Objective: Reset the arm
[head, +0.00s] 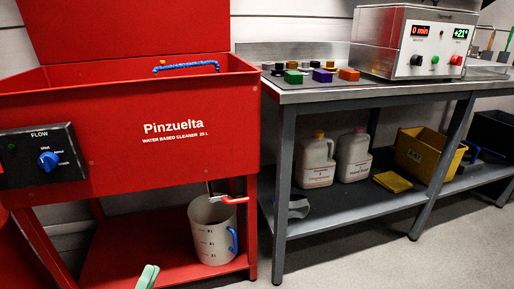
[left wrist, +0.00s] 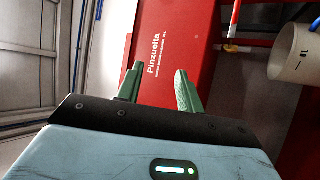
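My left gripper (left wrist: 159,82) shows in the left wrist view with its two green fingers apart and nothing between them. In the head view only a green tip of it (head: 148,277) shows at the bottom edge, in front of the red lower shelf. The red Pinzuelta parts cleaner (head: 215,110) stands ahead; in the left wrist view its red front (left wrist: 180,40) lies beyond the fingers, apart from them. My right gripper is in neither view.
A measuring jug (head: 210,235) with a blue handle stands on the cleaner's lower shelf, under a red-handled tap (head: 236,200). A grey workbench (head: 330,92) at the right carries coloured blocks and a control box (head: 410,45). Bare floor (head: 375,255) lies in front of it.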

